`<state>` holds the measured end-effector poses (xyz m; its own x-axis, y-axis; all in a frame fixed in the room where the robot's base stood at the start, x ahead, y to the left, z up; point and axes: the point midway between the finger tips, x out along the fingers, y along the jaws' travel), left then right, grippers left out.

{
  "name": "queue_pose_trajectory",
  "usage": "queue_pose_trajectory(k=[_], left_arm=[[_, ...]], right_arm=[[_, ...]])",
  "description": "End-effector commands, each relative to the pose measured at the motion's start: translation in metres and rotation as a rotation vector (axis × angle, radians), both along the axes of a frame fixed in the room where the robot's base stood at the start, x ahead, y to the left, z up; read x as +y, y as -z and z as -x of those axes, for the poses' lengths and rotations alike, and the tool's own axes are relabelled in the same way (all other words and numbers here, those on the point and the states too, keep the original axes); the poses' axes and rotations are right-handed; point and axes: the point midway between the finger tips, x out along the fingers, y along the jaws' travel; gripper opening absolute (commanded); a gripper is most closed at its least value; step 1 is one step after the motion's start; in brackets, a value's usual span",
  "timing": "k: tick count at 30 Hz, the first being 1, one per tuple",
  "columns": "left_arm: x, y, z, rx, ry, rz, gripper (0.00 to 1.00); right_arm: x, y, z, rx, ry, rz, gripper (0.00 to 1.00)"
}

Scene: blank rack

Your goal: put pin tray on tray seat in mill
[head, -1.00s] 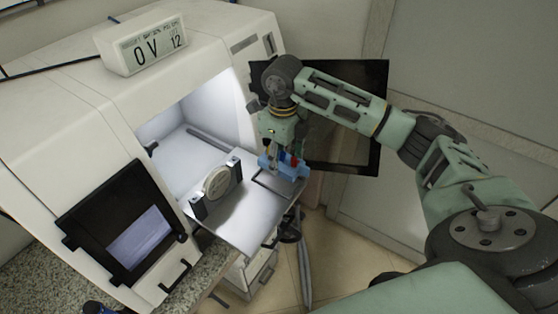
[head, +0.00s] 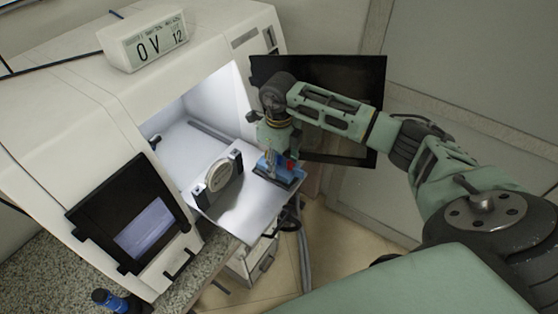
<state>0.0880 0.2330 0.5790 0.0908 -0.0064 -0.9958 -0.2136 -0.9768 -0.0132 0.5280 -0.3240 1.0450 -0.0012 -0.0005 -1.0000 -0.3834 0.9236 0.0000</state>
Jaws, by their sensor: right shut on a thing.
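The blue pin tray (head: 287,175) is at the right end of the mill's pulled-out metal plate (head: 240,208). My right gripper (head: 274,158) points down and is shut on the tray, with a small red part beside its fingers. The tray covers most of the tray seat, whose dark edge shows around it. I cannot tell whether the tray rests fully on the seat. A round pale disc (head: 218,174) stands upright in a dark-ended holder on the same plate. My left gripper is not in view.
The white mill (head: 85,110) has its lit chamber open, with a dark-framed window door (head: 130,215) at its front. A dark panel (head: 345,80) stands behind my right arm. A display box (head: 143,40) sits on top. A blue-and-black item (head: 108,299) is on the granite counter.

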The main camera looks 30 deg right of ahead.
Motion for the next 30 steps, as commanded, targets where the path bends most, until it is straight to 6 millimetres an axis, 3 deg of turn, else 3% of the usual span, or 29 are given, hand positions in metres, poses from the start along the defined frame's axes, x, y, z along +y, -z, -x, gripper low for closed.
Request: queue_pose_trajectory(k=[8, 9, 15, 25, 30], left_arm=[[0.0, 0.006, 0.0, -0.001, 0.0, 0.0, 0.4], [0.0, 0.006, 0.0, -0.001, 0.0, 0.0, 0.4], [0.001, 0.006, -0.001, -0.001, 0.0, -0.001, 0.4], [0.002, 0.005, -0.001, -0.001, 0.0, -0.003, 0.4], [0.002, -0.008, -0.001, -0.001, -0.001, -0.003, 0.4]], right_arm=[[0.0, 0.005, -0.001, -0.002, 0.001, 0.0, 0.2], [0.0, 0.005, 0.0, -0.001, 0.0, 0.0, 0.5], [0.0, 0.005, 0.0, -0.001, 0.0, 0.0, 0.68], [0.0, 0.004, 0.0, -0.001, 0.0, 0.0, 0.68], [0.0, -0.009, 0.0, -0.001, 0.0, 0.0, 0.68]])
